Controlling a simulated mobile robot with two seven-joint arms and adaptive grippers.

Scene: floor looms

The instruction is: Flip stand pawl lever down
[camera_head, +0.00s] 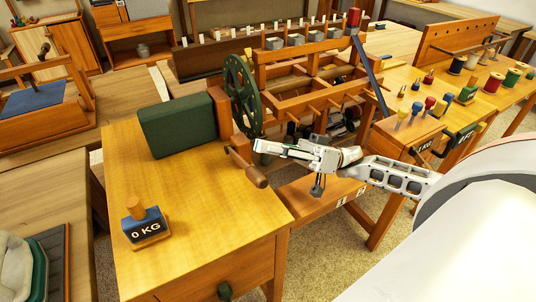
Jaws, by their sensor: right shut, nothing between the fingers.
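A wooden loom stand (305,92) stands in the middle, with a dark green spoked wheel (240,95) on its left side. A wooden crank handle (256,177) sticks out below the wheel toward the front. My right gripper (262,148) comes in from the right, with its fingers shut and empty. Its tips lie just in front of the wheel's lower edge and above the crank handle in the picture; I cannot tell whether they touch anything. I cannot make out a pawl lever for certain; the gripper covers part of that area. My left gripper is not in view.
A table (190,215) at left front holds a green box (178,125) and a weight block marked 0 KG (146,225). Thread spools (491,83) and colored pegs stand on the right bench. Carpet shows between the tables.

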